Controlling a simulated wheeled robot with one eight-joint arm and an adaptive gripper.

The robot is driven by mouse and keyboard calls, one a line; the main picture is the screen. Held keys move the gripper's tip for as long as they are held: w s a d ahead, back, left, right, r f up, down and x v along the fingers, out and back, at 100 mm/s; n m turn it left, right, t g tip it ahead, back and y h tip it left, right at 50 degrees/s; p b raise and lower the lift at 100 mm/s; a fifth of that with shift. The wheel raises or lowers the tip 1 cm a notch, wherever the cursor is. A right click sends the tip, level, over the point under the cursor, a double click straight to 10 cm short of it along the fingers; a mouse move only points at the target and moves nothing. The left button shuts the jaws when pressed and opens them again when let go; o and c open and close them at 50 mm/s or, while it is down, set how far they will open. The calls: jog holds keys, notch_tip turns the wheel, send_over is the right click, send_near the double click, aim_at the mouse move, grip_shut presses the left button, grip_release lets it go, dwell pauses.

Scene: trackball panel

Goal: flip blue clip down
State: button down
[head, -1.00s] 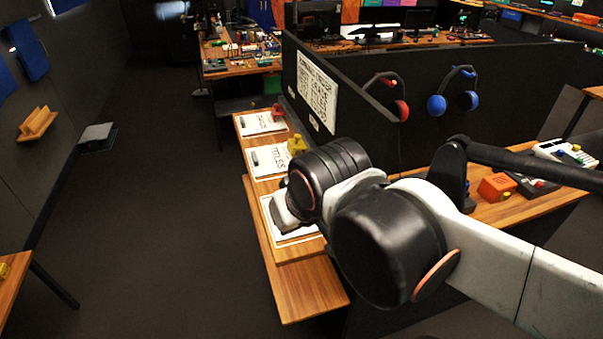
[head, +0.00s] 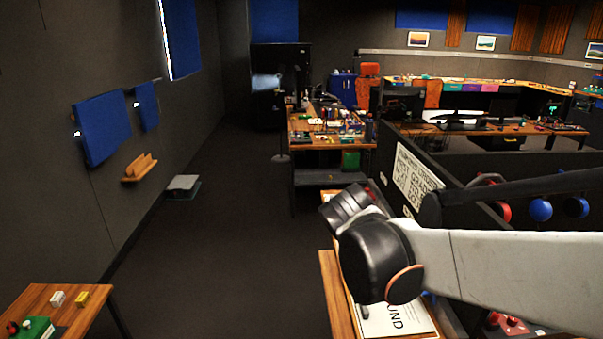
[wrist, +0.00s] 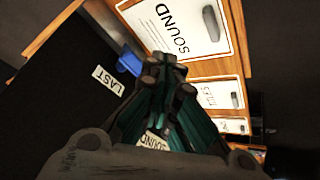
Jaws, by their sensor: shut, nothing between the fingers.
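The blue clip (wrist: 130,64) shows in the wrist view, just left of my fingertips, by the edge of the wooden shelf and a dark panel. My gripper (wrist: 168,62) is shut and empty; whether it touches the clip I cannot tell. A white sheet marked SOUND (wrist: 188,28) lies on the wood beyond the fingers. In the head view part of a lettered sheet (head: 395,318) shows below my arm, which hides the gripper.
More sheets (wrist: 220,93) lie along the shelf. A small table (head: 75,310) stands front left.

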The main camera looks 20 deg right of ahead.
jog(key=w+d+m+g+h+p, duration=0.2)
jog(key=d+m, duration=0.4)
jog(key=m, duration=0.4)
jog(key=shift+w+d+r+g+h, duration=0.35)
jog(key=shift+w+g+h, duration=0.1)
jog(key=shift+g+h, duration=0.7)
jog(key=b+x, duration=0.2)
jog(key=x, duration=0.8)
jog(key=shift+f, duration=0.1)
